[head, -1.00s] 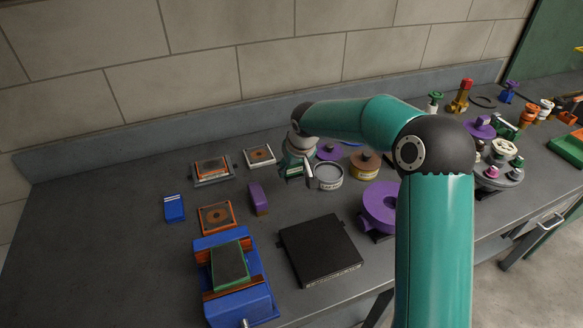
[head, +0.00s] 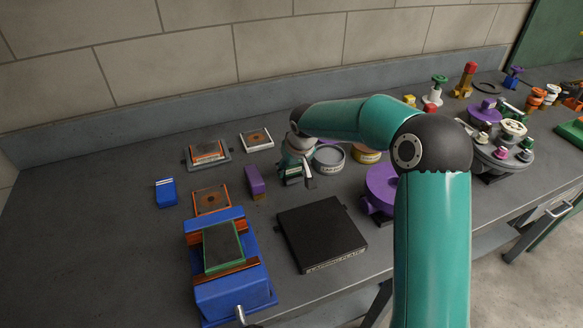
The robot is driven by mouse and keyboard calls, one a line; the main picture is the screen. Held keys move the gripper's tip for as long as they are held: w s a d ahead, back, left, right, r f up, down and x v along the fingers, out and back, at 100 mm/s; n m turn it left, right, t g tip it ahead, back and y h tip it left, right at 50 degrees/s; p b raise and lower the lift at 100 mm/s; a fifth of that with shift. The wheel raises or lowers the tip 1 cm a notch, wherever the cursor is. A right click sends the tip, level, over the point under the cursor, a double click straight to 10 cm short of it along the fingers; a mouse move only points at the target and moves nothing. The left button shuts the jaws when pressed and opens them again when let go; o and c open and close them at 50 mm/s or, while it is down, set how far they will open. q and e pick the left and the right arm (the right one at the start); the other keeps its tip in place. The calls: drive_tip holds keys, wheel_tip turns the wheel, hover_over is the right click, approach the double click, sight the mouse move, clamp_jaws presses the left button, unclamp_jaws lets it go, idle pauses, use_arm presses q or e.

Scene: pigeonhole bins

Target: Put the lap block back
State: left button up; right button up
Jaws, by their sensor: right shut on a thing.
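My right gripper (head: 300,183) hangs over the bench just in front of a grey can, pointing down. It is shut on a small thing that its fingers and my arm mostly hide. I cannot tell whether this is the lap block. A black flat plate (head: 321,232), lettered along its front edge, lies in front of the gripper. A purple block (head: 254,180) with a tan lower part stands to the gripper's left, apart from it. My left gripper is not in view.
A blue vise (head: 231,289) holds a green-edged plate (head: 222,247). Orange-framed (head: 211,199) and white-framed (head: 257,139) plates and a blue block (head: 166,193) lie left. The grey can (head: 328,158) and a purple round thing (head: 381,187) stand close right. Bench is clear at far left.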

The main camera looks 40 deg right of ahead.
drive_tip(key=shift+f+b, duration=0.3)
drive_tip(key=o, duration=1.1)
drive_tip(key=o, duration=0.6)
drive_tip(key=shift+c, duration=0.2)
drive_tip(key=shift+s, duration=0.1)
drive_tip(key=p+v, duration=0.3)
drive_tip(key=v, duration=0.5)
